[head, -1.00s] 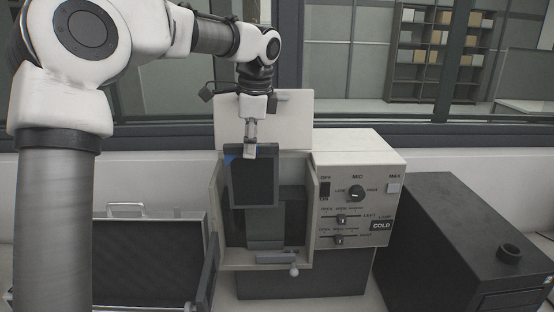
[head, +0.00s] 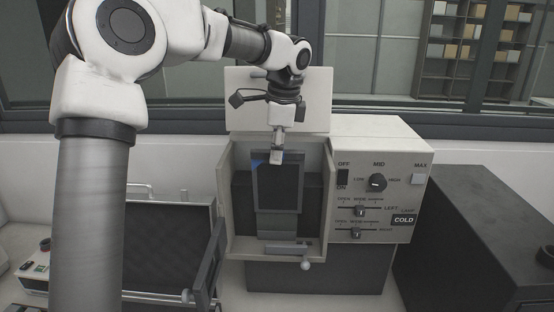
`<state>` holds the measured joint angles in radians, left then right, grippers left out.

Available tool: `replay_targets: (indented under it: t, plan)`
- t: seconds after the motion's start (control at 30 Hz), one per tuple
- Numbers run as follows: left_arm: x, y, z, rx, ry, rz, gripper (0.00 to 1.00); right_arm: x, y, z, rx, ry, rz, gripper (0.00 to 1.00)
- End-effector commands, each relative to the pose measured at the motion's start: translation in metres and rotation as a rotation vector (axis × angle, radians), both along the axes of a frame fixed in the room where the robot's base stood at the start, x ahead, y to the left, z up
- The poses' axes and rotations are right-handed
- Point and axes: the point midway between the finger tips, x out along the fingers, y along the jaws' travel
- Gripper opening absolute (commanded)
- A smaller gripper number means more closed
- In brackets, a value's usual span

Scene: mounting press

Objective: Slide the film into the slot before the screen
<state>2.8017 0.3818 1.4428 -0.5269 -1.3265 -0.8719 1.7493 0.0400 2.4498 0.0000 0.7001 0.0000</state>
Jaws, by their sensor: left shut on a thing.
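The film (head: 277,188) is a dark, upright rectangular sheet with a blue mark at its upper left corner. My left gripper (head: 276,158) is shut on its top edge and holds it in front of the open box of the mounting press (head: 235,240). The screen and the slot inside the box are dark and largely covered by the film, so I cannot tell whether its lower edge is in the slot. A grey block (head: 277,228) shows just below the film. My right gripper is not in view.
The press's control panel (head: 378,200) with knob and sliders stands to the right of the box. A raised pale lid (head: 250,100) is behind my gripper. An open dark case (head: 160,245) lies at left, a black cabinet (head: 470,230) at right.

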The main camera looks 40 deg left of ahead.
Motion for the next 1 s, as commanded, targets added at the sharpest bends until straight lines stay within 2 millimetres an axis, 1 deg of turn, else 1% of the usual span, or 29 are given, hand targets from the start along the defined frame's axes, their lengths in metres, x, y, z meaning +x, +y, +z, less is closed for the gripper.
replay_targets:
  t: [0.37,1.0]
  plan:
    - [-0.001,-0.001,-0.002,0.000,0.000,0.000,0.00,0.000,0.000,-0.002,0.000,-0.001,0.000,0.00]
    - [-0.015,-0.012,-0.027,-0.005,0.004,-0.002,0.00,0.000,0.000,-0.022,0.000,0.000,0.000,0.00]
